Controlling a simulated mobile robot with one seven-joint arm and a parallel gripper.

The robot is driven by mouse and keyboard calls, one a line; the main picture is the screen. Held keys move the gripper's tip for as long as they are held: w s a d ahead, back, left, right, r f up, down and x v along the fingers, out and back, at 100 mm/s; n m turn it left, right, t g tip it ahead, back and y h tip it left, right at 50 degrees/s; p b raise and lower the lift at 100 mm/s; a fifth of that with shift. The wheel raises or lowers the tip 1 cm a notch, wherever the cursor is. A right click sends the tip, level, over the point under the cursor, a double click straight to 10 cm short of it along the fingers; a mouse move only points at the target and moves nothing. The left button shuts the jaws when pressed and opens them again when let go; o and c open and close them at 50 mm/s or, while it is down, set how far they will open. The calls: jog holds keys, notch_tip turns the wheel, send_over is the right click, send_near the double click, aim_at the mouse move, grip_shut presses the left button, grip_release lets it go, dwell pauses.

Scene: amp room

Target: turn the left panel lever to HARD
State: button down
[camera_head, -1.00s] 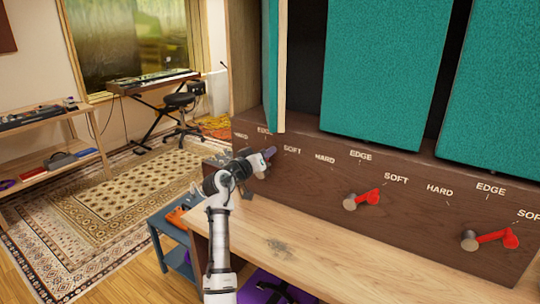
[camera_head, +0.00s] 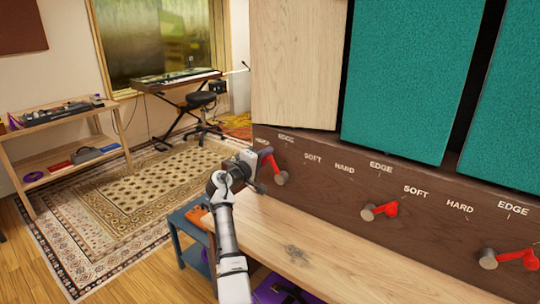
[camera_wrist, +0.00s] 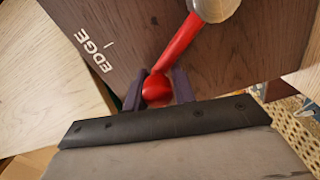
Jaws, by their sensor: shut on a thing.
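The left panel lever (camera_head: 267,159) is a red arm on a metal hub (camera_head: 281,178), on the dark wood front under the left panel. The arm points up and left from the hub, toward the HARD label (camera_head: 262,142) and left of EDGE (camera_head: 286,139). My gripper (camera_head: 259,158) is at its outer end. In the wrist view the dark fingers (camera_wrist: 157,90) are shut on the red knob (camera_wrist: 155,86), with the hub (camera_wrist: 213,8) at the top. The left panel (camera_head: 297,65) above shows a flat light wood face.
Two more red levers, the middle one (camera_head: 382,210) and the right one (camera_head: 510,257), point right under teal panels (camera_head: 410,80). A light wood desktop (camera_head: 300,240) lies below. A blue side table (camera_head: 187,238) stands left of the desk. Patterned rug (camera_head: 140,205) covers the floor.

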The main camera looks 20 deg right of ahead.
jog(key=shift+w+a+f+n, duration=0.1)
jog(key=shift+w+f+n, duration=0.2)
jog(key=shift+n, duration=0.25)
jog(key=shift+w+a+f+n, duration=0.1)
jog(key=shift+w+f+n, duration=0.05)
jog(key=shift+f+n, duration=0.35)
jog(key=shift+r, duration=0.1)
jog(key=c, duration=1.3)
grip_release()
jog(key=shift+o, duration=0.6)
jog(key=shift+a+r, duration=0.1)
jog(key=shift+a, duration=0.05)
jog(key=b+v, duration=0.2)
jog(key=v, duration=1.1)
jog(key=shift+s+a, duration=0.2)
